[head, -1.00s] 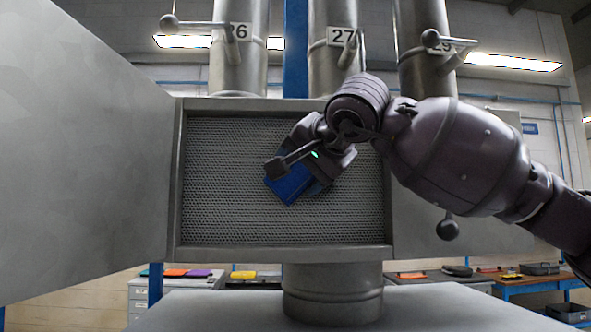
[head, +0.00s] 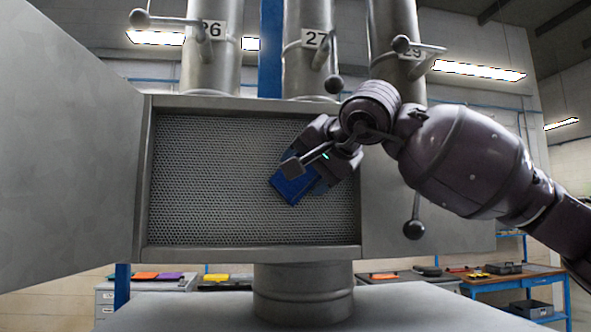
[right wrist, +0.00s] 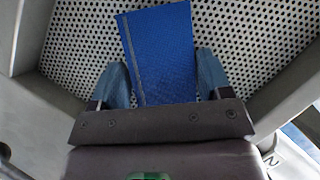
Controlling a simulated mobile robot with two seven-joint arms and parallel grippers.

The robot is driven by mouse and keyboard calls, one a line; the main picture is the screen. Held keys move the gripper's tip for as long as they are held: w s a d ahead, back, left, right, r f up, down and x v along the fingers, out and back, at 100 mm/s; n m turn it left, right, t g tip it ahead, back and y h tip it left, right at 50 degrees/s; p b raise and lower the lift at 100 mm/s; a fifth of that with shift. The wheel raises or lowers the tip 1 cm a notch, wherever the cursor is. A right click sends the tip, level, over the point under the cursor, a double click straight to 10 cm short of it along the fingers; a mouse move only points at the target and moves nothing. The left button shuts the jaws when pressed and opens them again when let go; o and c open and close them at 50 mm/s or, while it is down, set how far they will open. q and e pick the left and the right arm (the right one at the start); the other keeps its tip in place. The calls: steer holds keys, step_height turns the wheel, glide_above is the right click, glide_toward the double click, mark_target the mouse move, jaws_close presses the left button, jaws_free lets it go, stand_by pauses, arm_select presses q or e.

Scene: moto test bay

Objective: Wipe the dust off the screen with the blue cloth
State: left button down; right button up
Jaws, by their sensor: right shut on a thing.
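The screen (head: 215,185) is a grey perforated mesh set upright in a metal frame, with its hinged cover open at the left. It also fills the back of the right wrist view (right wrist: 245,45). I cannot make out dust on it for sure. The blue cloth (head: 294,187) is a flat folded piece against or just in front of the screen's right part; contact cannot be told. My right gripper (head: 315,170) is shut on the cloth, which stands out between its fingers in the right wrist view (right wrist: 160,50). My left gripper is out of view.
The open cover (head: 65,150) stands at the left. Ducts marked 26, 27 and 29 rise above the box (head: 310,55), with ball-ended levers (head: 415,228) around it. A grey top (head: 400,310) lies below. Benches with coloured items (head: 510,280) stand behind.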

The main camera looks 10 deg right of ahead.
steer(key=shift+d, duration=0.4)
steer(key=shift+f+b, duration=1)
steer(key=shift+f, duration=0.35)
steer(key=shift+a, duration=0.1)
steer(key=shift+a, duration=0.1)
